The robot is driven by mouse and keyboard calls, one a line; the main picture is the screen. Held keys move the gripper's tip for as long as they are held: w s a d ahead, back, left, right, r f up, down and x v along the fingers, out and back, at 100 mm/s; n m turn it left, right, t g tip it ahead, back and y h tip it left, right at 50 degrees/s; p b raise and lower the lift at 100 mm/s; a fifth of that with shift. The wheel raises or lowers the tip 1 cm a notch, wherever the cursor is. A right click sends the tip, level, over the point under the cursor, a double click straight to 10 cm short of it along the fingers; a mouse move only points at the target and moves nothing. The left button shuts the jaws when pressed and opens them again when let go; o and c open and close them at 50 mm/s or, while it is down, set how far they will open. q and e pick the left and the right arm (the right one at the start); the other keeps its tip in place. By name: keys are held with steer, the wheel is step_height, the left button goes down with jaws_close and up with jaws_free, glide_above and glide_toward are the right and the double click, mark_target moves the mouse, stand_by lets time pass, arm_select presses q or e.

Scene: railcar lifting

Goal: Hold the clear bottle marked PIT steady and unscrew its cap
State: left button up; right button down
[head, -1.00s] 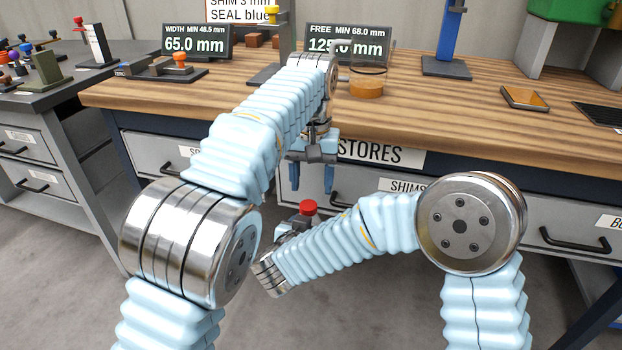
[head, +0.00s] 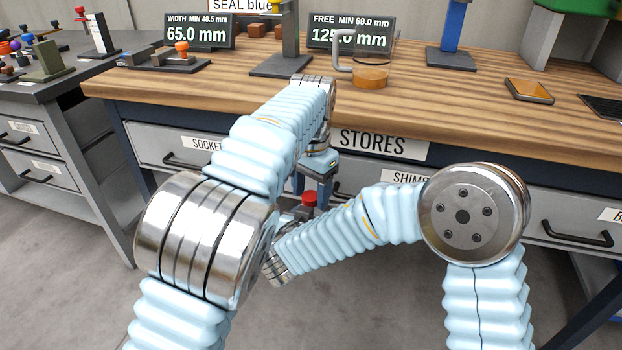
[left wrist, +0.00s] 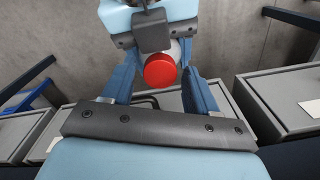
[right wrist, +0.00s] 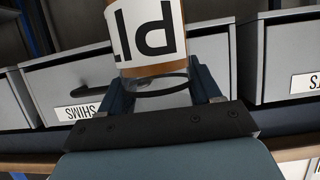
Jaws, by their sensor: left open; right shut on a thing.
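The clear bottle (right wrist: 155,72) shows in the right wrist view with its white PIT label upside down and an amber band at the label's edge. My right gripper (right wrist: 160,88) is shut on it. In the head view the bottle's body is mostly hidden, but its red cap (head: 309,198) shows below the bench edge. My left gripper (head: 312,190) points down just above the cap. In the left wrist view the red cap (left wrist: 160,71) lies between the open blue fingers, with a gap on each side. I cannot tell how deep it sits between them.
The wooden bench (head: 440,105) stands behind my arms, with labelled drawers (head: 380,185) under its front edge. On it are a glass vessel with amber contents (head: 371,76), a grey stand (head: 283,66) and display signs (head: 350,33). A side bench (head: 60,88) stands left.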

arm_select(q)
steer(key=shift+c, duration=0.4)
jaws_close()
steer(key=n, duration=0.6)
steer(key=shift+n, duration=0.3)
steer(key=shift+o, duration=0.6)
jaws_free()
